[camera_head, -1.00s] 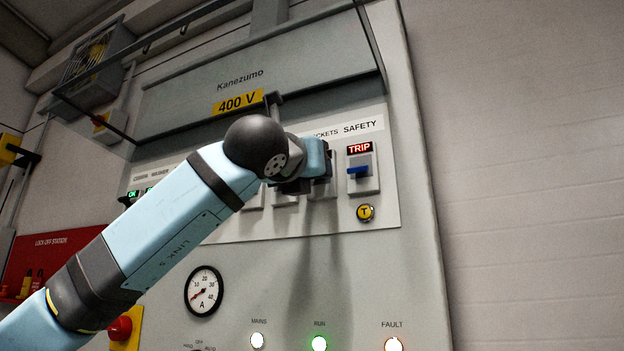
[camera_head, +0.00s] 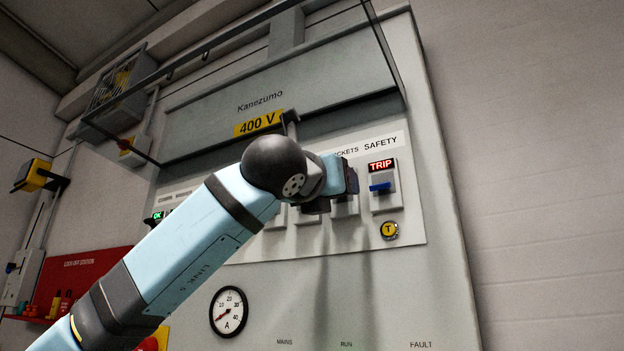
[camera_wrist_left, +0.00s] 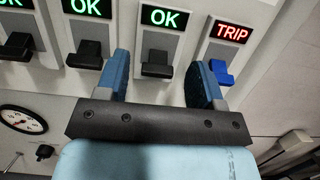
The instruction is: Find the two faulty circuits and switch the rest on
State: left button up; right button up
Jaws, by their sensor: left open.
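The breaker panel (camera_head: 415,222) has a row of modules with small displays. The right-end one, under SAFETY, shows a red TRIP display (camera_head: 381,165) and a blue lever (camera_head: 380,187); this lever also shows in the left wrist view (camera_wrist_left: 222,74). Left of it in that view, modules with black levers show green OK displays (camera_wrist_left: 161,16) (camera_wrist_left: 87,7), one partly cut off. My left gripper (camera_wrist_left: 158,84) is open, its fingers on either side of a black lever (camera_wrist_left: 155,66) on the OK module beside TRIP. I cannot tell whether it touches. My arm hides the middle modules in the head view. My right gripper is not in view.
A round yellow T button (camera_head: 389,230) sits below the TRIP module. A gauge (camera_head: 229,311) is lower on the cabinet. A clear raised cover (camera_head: 385,45) hangs above the panel. A red lock-off board (camera_head: 85,275) is on the left wall. The right wall is bare.

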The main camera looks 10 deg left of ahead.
pick_arm(q)
jog(key=v, duration=1.2)
jog(key=shift+s, duration=0.25)
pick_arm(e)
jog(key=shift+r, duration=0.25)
pick_arm(q)
jog(key=shift+a, duration=0.15)
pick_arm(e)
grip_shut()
pick_arm(q)
jog(key=shift+c, duration=0.4)
dwell(0.9)
